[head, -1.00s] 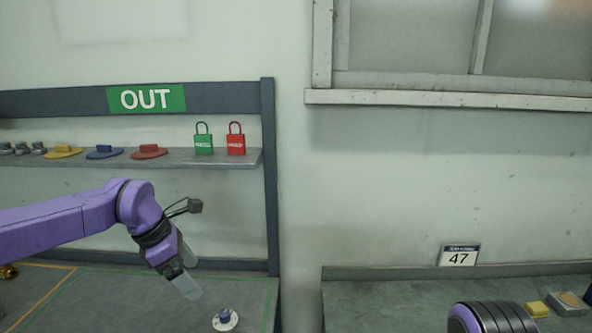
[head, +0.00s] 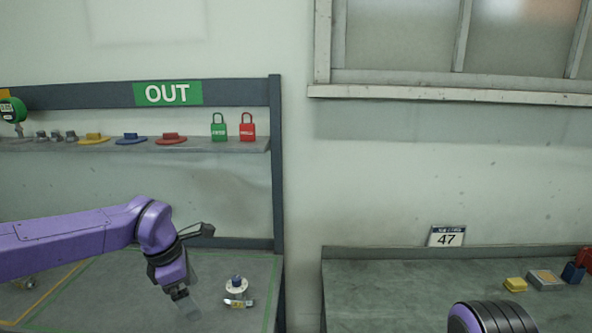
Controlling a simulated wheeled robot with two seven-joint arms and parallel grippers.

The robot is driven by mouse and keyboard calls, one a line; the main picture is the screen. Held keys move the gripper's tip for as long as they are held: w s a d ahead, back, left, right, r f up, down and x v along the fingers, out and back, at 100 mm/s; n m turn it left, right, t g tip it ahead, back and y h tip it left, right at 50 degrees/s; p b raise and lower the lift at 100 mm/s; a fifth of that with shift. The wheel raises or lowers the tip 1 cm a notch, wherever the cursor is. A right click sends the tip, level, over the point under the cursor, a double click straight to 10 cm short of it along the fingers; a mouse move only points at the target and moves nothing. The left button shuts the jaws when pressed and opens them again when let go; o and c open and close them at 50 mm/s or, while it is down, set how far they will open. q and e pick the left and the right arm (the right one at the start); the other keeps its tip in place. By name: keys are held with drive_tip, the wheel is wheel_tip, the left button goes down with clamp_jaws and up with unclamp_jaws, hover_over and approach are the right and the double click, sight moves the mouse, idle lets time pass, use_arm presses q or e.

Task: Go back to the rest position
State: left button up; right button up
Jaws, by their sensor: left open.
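My left gripper (head: 188,305) hangs open above the left bench (head: 115,272), at the end of the purple arm that comes in from the left. Nothing shows between its fingers. A small valve with a blue top and a white round flange (head: 237,287) sits on the bench just right of the gripper, apart from it. My right gripper is not in view; a dark ribbed and purple part of mine shows at the bottom right.
A shelf (head: 200,146) under the OUT sign (head: 168,93) holds a green padlock (head: 219,131), a red padlock (head: 247,130) and several coloured pieces. The right bench (head: 400,285) has a 47 card (head: 446,236) and a yellow block (head: 515,285). Its middle is clear.

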use_arm(q)
drive_tip(key=s+a+f+m+y+b, duration=0.25)
drive_tip(key=s+f, duration=0.25)
drive_tip(key=f, duration=0.7)
drive_tip(key=s+a+f+m+t+y+b, duration=0.1)
drive_tip(key=s+a+f+m+y+b, duration=0.25)
drive_tip(key=f, duration=0.75)
drive_tip(key=s+a+f+m+y+b, duration=0.15)
drive_tip(key=s+a+f+y, duration=0.35)
drive_tip(key=f, duration=0.7)
drive_tip(key=s+d+f+m+h+b, duration=0.1)
drive_tip(key=s+f+m, duration=0.3)
drive_tip(key=s, duration=0.5)
drive_tip(key=s+d+f+m+t+h+b, duration=0.1)
drive_tip(key=s+d+f+m+h+b, duration=0.1)
drive_tip(key=s+f, duration=0.5)
drive_tip(key=shift+s+f+m+h+b, duration=0.4)
drive_tip(key=shift+s+m+h+b, duration=0.6)
drive_tip(key=shift+s, duration=0.25)
drive_tip(key=shift+d, duration=0.1)
